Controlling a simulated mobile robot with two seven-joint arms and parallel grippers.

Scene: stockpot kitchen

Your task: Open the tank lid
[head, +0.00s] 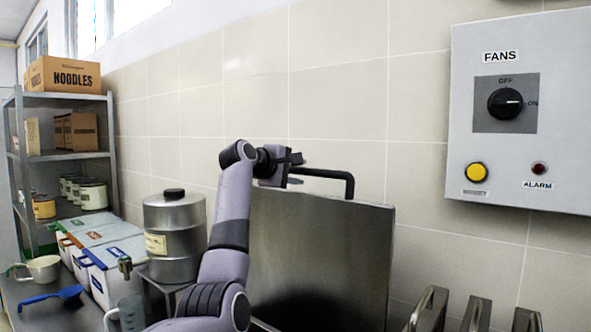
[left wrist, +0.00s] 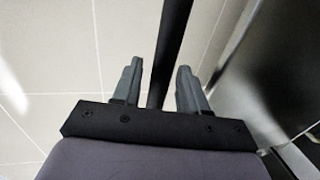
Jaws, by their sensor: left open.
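The tank lid (head: 320,255) is a large stainless steel panel that stands raised, close to upright, in front of the tiled wall. A black bar handle (head: 335,175) runs along its top edge and bends down at the right. My left gripper (head: 292,171) is at the left part of this handle. In the left wrist view the two grey fingers of my left gripper (left wrist: 159,78) are open, one on each side of the dark bar (left wrist: 172,45), with gaps visible. The tank's opening is hidden below the picture. My right gripper is not in view.
A grey control box (head: 520,160) with a fan knob and buttons hangs on the wall at the right. Several metal brackets (head: 430,308) stand at the lower right. A steel canister (head: 175,235), lidded bins (head: 110,260) and a shelf (head: 65,155) are at the left.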

